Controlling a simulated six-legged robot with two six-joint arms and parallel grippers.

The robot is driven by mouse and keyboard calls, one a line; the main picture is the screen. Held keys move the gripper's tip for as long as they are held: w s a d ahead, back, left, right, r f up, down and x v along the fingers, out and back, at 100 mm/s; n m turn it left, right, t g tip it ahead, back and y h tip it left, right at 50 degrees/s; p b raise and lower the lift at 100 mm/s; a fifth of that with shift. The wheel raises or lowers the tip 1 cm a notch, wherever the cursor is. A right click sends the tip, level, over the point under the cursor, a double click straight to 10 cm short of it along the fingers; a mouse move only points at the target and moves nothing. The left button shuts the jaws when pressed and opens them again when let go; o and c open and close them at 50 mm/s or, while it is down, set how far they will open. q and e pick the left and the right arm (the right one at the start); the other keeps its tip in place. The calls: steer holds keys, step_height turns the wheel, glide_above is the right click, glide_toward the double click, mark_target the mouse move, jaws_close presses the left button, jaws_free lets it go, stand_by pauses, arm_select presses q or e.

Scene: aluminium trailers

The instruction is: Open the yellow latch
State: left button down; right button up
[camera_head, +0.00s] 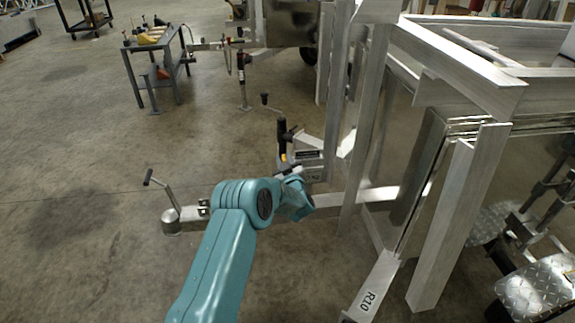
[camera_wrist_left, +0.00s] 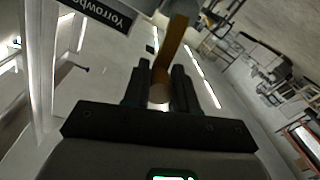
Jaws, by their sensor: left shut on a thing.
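The yellow latch (camera_head: 284,158) shows as a small yellow-orange spot on the winch post at the trailer's drawbar in the head view. In the left wrist view the latch (camera_wrist_left: 174,42) is an orange-brown bar running down between my fingers. My left gripper (camera_head: 291,172) is at the latch, its fingers mostly hidden by my own wrist there. In the wrist view my left gripper (camera_wrist_left: 161,85) has its two dark fingers on either side of the latch's lower end, shut on it. My right gripper is not in view.
The aluminium drawbar (camera_head: 335,199) runs below my wrist to the hitch with a crank handle (camera_head: 160,183) at left. The trailer frame (camera_head: 455,65) stands close on the right. A dark table (camera_head: 152,55) stands farther back. The floor at left is clear.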

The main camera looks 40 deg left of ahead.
arm_select(q)
steer(key=s+a+f+n+b, duration=0.3)
steer(key=n+b, duration=0.8)
steer(key=b, duration=0.7)
steer(key=shift+s+f+h+b, duration=0.35)
steer(key=shift+s+f+h, duration=0.05)
steer(key=shift+f, duration=0.15)
steer(key=c, duration=0.9)
jaws_free()
